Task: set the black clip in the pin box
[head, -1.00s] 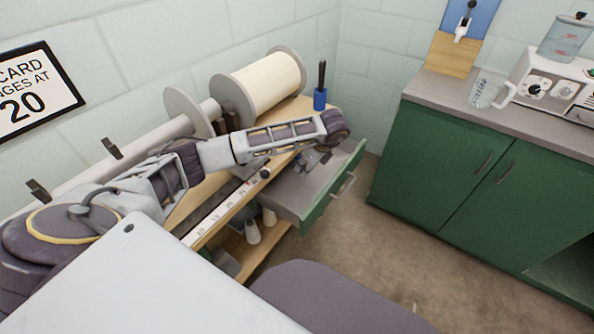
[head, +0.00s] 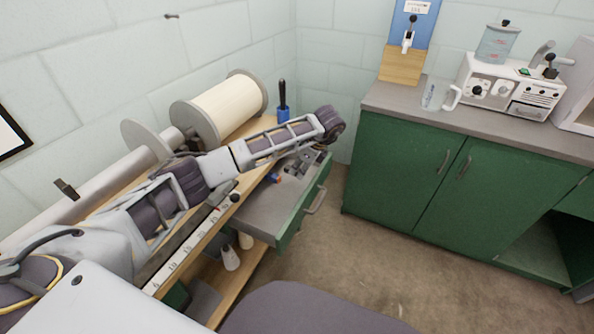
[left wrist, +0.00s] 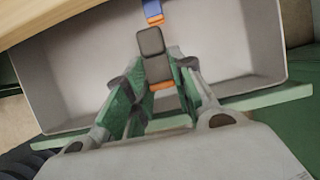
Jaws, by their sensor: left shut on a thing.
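My left gripper (left wrist: 152,88) is shut on the black clip (left wrist: 151,44), a dark grey piece with an orange end between the green fingers. In the left wrist view it is over the open grey drawer. In the head view my left gripper (head: 298,164) hangs over the same drawer, partly hidden by my arm, and the clip cannot be made out there. A blue and orange clip (left wrist: 153,12) lies beyond the black one; it also shows in the head view (head: 275,177). I cannot identify a separate pin box. My right gripper is not in view.
The open drawer (head: 262,214) has a green front and juts from the wooden bench. A blue cup (head: 283,115) with a dark-handled tool stands on the bench near a large cream roll (head: 228,107). Green cabinets (head: 400,172) stand right; the floor between is clear.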

